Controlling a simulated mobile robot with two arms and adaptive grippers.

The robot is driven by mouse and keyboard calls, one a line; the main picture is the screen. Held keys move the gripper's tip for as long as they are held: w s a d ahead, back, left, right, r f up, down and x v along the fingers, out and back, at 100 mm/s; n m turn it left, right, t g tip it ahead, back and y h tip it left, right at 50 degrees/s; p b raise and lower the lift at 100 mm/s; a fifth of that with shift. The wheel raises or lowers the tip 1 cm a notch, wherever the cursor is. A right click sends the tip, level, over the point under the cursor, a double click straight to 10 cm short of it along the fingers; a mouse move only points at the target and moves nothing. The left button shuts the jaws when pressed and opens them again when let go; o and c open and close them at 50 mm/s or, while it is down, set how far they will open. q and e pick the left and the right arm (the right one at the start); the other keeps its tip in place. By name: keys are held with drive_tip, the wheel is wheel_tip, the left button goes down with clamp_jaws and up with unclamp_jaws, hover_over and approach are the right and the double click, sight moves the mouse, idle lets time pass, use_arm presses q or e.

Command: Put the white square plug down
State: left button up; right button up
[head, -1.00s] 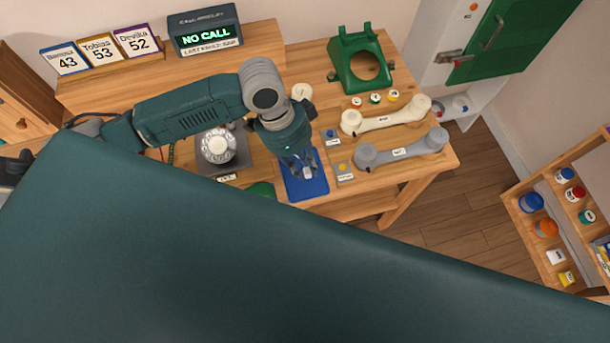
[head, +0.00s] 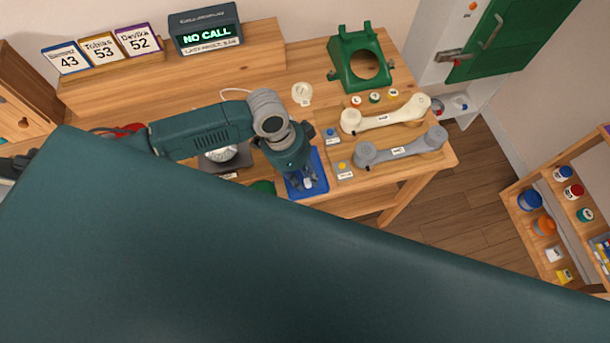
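My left gripper (head: 306,184) points down over the blue mat (head: 317,160) near the table's front edge. A small white piece (head: 308,183), which looks like the white square plug, is between its fingertips, low over or on the mat. The fingers lie on either side of it. I cannot tell whether they press on it or whether it touches the mat. My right gripper is not in view.
A rotary dial phone (head: 228,155) is partly hidden by my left arm. A cream handset (head: 385,116) and a grey handset (head: 400,149) lie to the right. A green phone shell (head: 346,72) and a white round part (head: 302,94) stand behind. The display (head: 207,36) reads NO CALL.

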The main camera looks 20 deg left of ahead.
use_arm(q)
drive_tip(key=shift+o, duration=0.9)
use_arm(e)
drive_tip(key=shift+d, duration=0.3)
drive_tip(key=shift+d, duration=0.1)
use_arm(q)
drive_tip(key=shift+r, duration=0.25)
drive_tip(key=b+v, duration=0.1)
drive_tip(key=v, duration=1)
drive_tip(key=shift+r, duration=0.4)
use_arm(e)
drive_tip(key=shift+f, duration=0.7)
use_arm(q)
drive_tip(key=shift+a, duration=0.1)
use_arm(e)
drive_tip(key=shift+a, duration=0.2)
use_arm(q)
drive_tip(key=shift+s+f, duration=0.1)
drive_tip(key=shift+s, duration=0.05)
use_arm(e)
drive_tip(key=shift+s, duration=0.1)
